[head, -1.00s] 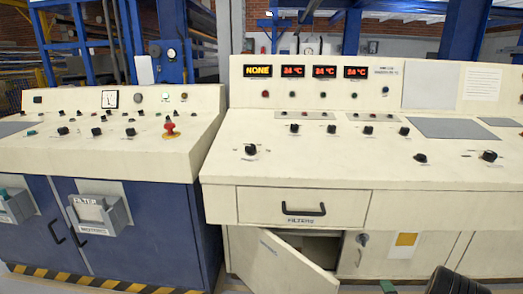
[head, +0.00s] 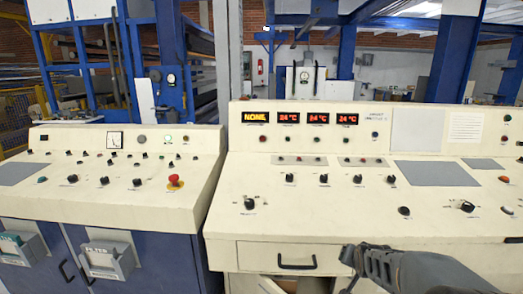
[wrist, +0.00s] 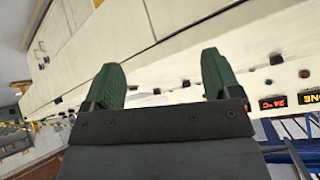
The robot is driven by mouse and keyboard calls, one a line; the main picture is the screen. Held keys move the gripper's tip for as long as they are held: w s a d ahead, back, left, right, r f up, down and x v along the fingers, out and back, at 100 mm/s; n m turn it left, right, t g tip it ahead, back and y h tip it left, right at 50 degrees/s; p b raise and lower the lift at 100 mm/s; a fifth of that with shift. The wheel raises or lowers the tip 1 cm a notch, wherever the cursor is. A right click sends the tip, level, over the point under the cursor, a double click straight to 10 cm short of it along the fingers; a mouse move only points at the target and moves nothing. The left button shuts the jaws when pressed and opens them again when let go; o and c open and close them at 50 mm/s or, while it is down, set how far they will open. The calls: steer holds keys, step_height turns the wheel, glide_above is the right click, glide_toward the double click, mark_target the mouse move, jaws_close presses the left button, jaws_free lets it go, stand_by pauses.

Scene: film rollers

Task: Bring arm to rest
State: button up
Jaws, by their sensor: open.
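My gripper (wrist: 160,76) shows in the wrist view with its two green fingers spread apart and nothing between them. In the head view my gripper (head: 349,262) and forearm reach in from the lower right, in front of the cream control console (head: 300,215). The gripper appears to the right of the drawer handle (head: 297,265); I cannot tell how far it is from the console. The arm hides part of the console's lower front. In the wrist view the console (wrist: 180,40) appears tilted behind the fingers.
A second console (head: 110,195) with a red emergency button (head: 175,181) stands at the left, above blue cabinets (head: 160,260). Red displays (head: 318,118) line the main console's upright panel. Below the drawer, only the top of the cabinet opening shows. Blue posts and racks stand behind.

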steer(key=s+a+r+n+g+y+p, duration=0.1)
steer(key=s+a+r+n+g+p, duration=0.1)
steer(key=s+r, duration=0.5)
steer(key=s+a+r+n+g+y+p, duration=0.1)
steer(key=s+a+r+n+p, duration=0.3)
steer(key=s, duration=0.7)
steer(key=a+r+g+p, duration=0.1)
steer(key=a+r+p, duration=0.1)
steer(key=a+r, duration=0.2)
steer(key=shift+a+y, duration=0.3)
steer(key=shift+a, duration=0.45)
steer(key=shift+r, duration=0.1)
